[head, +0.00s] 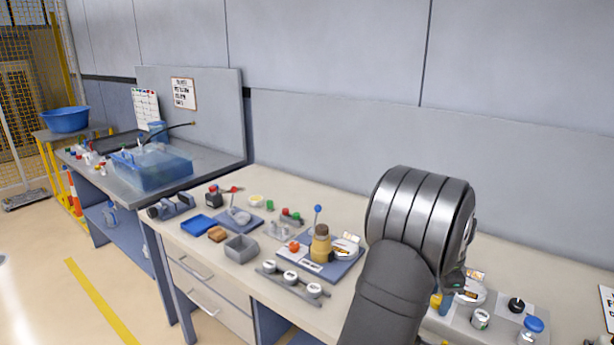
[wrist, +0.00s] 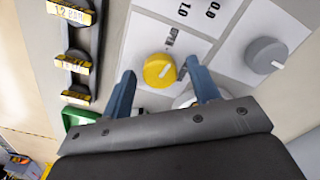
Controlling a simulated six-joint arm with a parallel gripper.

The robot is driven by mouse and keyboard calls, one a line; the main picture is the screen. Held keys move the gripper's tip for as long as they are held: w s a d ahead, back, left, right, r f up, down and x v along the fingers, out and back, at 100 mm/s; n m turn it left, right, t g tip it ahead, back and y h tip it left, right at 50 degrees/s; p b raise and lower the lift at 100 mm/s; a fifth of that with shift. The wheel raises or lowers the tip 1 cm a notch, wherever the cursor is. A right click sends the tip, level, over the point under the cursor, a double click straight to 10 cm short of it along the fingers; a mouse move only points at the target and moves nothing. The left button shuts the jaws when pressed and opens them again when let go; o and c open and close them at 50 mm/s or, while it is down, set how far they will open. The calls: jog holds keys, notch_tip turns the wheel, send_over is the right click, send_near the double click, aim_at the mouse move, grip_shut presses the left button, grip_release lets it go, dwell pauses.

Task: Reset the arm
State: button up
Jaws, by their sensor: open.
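My gripper (wrist: 161,67) shows in the wrist view with its two blue fingers apart and nothing held. In the head view my arm stands over the right part of the bench (head: 270,185) and hides my gripper.
In the wrist view a dark rail (wrist: 87,40) with yellow labels runs at left, and a green part (wrist: 78,118) lies below it. In the head view several fixtures crowd the bench left of my arm, including a yellow-brown bottle (head: 320,246) and grey bin (head: 241,249). A blue-capped item (head: 533,325) stands at right.

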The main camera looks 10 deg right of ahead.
jog(key=n, duration=0.4)
jog(key=shift+n, duration=0.3)
jog(key=n, duration=0.4)
jog(key=shift+n, duration=0.4)
dwell(0.3)
